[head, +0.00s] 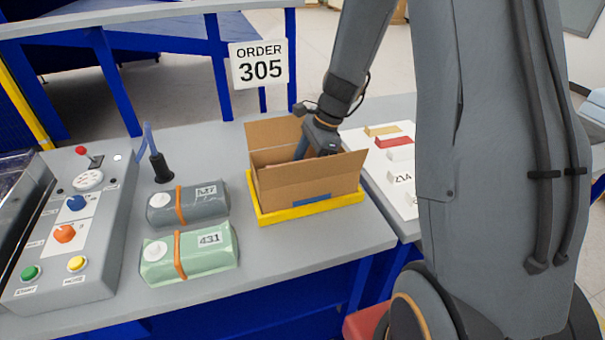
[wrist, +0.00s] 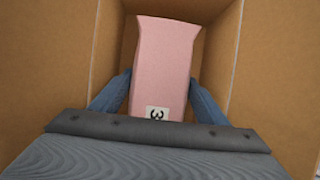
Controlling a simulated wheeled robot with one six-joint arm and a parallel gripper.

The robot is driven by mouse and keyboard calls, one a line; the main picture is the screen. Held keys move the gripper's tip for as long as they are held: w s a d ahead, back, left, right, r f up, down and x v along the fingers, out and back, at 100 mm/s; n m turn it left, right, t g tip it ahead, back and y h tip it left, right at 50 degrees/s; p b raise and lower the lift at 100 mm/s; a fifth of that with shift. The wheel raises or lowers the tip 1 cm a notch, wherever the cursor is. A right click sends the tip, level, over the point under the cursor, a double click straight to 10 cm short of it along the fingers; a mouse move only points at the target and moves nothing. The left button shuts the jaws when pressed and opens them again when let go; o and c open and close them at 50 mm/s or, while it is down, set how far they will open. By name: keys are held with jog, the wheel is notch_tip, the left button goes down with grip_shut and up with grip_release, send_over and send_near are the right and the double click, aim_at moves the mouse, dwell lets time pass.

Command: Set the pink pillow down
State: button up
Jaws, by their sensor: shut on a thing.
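The pink pillow (wrist: 163,66) is between my gripper's two blue fingers in the wrist view, inside the cardboard box. A white label with a dark mark, partly cut off, shows on its near end. My gripper (wrist: 160,98) is shut on it, with a finger against each side. In the head view my gripper (head: 303,150) reaches down into the open cardboard box (head: 310,190). The box walls hide most of the pillow there. I cannot tell whether the pillow touches the box floor.
The box stands in a yellow tray (head: 312,209) on the grey table. Left of it lie a grey pack (head: 205,205) and a green pack labelled 431 (head: 207,258). A control panel (head: 75,220) is at far left. A white board with coloured blocks (head: 395,141) is at right.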

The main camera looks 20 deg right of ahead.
jog(key=shift+f, duration=0.5)
jog(key=o, duration=1)
jog(key=shift+f, duration=0.1)
jog(key=b+v, duration=0.3)
jog(key=v, duration=0.9)
